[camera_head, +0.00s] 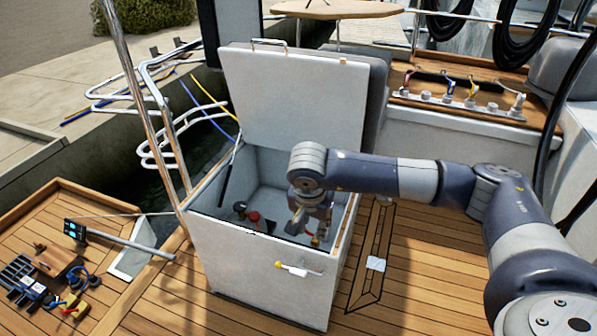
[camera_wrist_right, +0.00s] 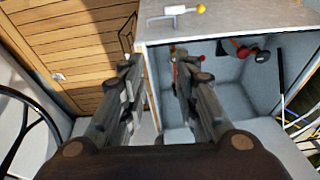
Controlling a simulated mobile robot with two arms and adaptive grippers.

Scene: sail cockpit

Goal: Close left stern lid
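The white stern lid (camera_head: 298,105) stands upright, hinged at the back of an open white box (camera_head: 262,275). A metal handle (camera_head: 270,43) sits on the lid's top edge. My right gripper (camera_head: 315,232) reaches over the box opening, near its right side. In the right wrist view its two fingers (camera_wrist_right: 157,75) are spread apart with nothing between them, and the box's edge lies beyond them. The gripper is apart from the lid. My left gripper does not show in either view.
Red and black items (camera_head: 252,220) lie inside the box. A yellow-knobbed latch (camera_head: 292,268) is on its front. A metal pole (camera_head: 150,90) rises at its left. Tools and blocks (camera_head: 55,265) lie on the left deck. The wooden deck (camera_head: 430,270) at right is mostly clear.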

